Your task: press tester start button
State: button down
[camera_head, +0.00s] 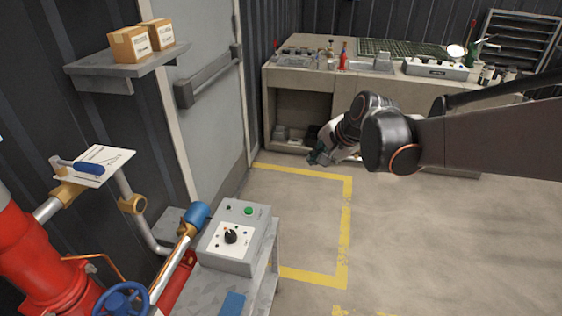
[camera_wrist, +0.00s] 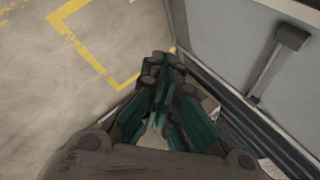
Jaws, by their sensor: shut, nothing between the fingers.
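A grey control box (camera_head: 235,238) stands on a small metal stand in the lower middle of the head view. On its sloped top are a green button (camera_head: 249,211), a small black button and a black rotary knob (camera_head: 231,237). I read no label that names it the tester. A second pale box (camera_head: 436,69) with several dark knobs lies on the workbench. My gripper (camera_head: 317,157) is shut and empty, above the floor in front of the bench, apart from both boxes. Its green and black fingers (camera_wrist: 160,68) fill the middle of the wrist view; neither box shows there.
A red pump pipe (camera_head: 35,250) with a blue handwheel (camera_head: 122,299) stands left of the control box. A grey door with a push bar (camera_head: 208,79) is behind it. The workbench (camera_head: 285,82) stands at the back. The floor inside the yellow tape (camera_head: 346,235) is clear.

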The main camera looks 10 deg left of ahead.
jog(key=w+a+f+m+g+y, duration=0.1)
jog(key=w+a+f+m+y, duration=0.3)
jog(key=a+f, duration=0.75)
jog(key=m+g, duration=0.1)
jog(key=m, duration=0.1)
send_over(247, 211)
notch_tip(247, 211, down, 8)
jog(key=shift+s+d, duration=0.1)
jog(key=shift+b, duration=0.3)
jog(key=shift+f+b, duration=2.35)
jog(key=shift+f, duration=2.05)
jog(key=shift+f, duration=0.35)
